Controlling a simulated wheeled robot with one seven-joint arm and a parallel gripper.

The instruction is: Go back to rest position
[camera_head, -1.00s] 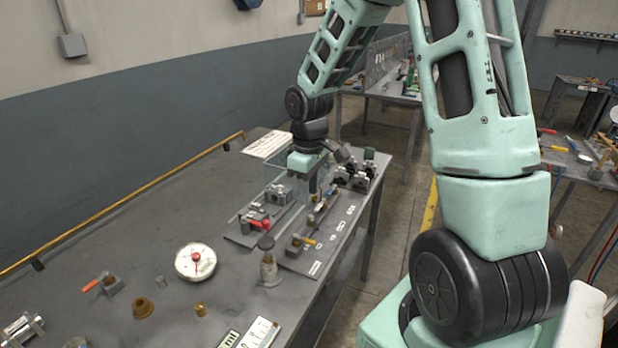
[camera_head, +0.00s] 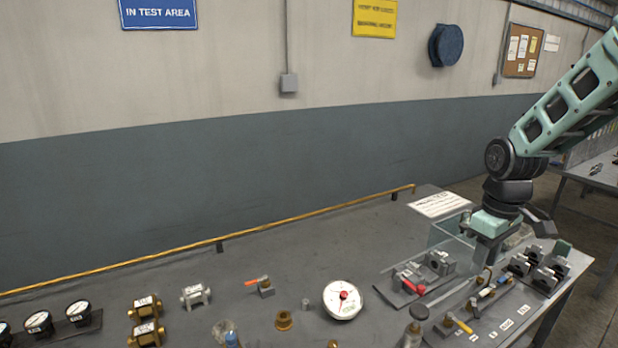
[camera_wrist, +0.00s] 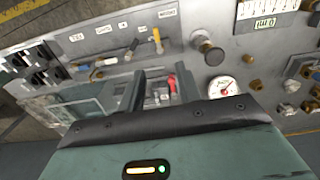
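My gripper (camera_head: 490,250) hangs at the right end of the grey bench (camera_head: 250,280), pointing down beside a clear box (camera_head: 445,243). In the wrist view my gripper (camera_wrist: 160,88) has its two dark fingers apart, with no held object visible between them. A red-handled valve (camera_head: 408,280) on a plate shows beyond the fingers. The labelled board (camera_head: 480,325) with small valves lies to the front right of it. Part of the fingertips is hidden by the box and fittings in the head view.
A white dial gauge (camera_head: 342,299), brass fittings (camera_head: 146,320) and black gauges (camera_head: 79,313) spread leftward. A yellow rail (camera_head: 300,212) runs along the bench's back edge. The air above the bench is clear.

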